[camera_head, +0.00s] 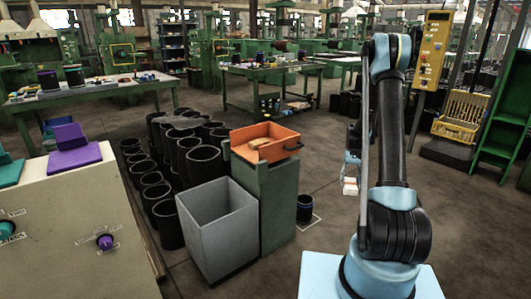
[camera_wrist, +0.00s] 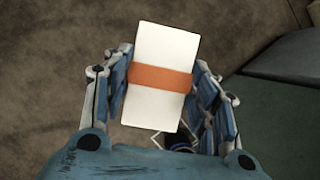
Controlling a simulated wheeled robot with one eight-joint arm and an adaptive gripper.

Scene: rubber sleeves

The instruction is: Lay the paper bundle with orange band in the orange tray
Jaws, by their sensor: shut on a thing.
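The paper bundle with orange band (camera_wrist: 163,45) is a white block with an orange strip around its middle. My gripper (camera_wrist: 155,88) has a finger on each side of it and is shut on it. In the head view the white bundle (camera_head: 350,187) hangs low under my gripper (camera_head: 351,166), which is partly hidden behind my arm. The orange tray (camera_head: 286,149) sits on a green stand left of my gripper, apart from it. A small tan block (camera_head: 258,143) lies in the tray.
The green stand (camera_head: 277,205) has a grey open bin (camera_head: 222,240) at its left. A dark cylinder (camera_head: 304,210) stands on a marked floor square, between stand and arm. Several black sleeves (camera_head: 203,165) stand further left. Open floor surrounds the held bundle.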

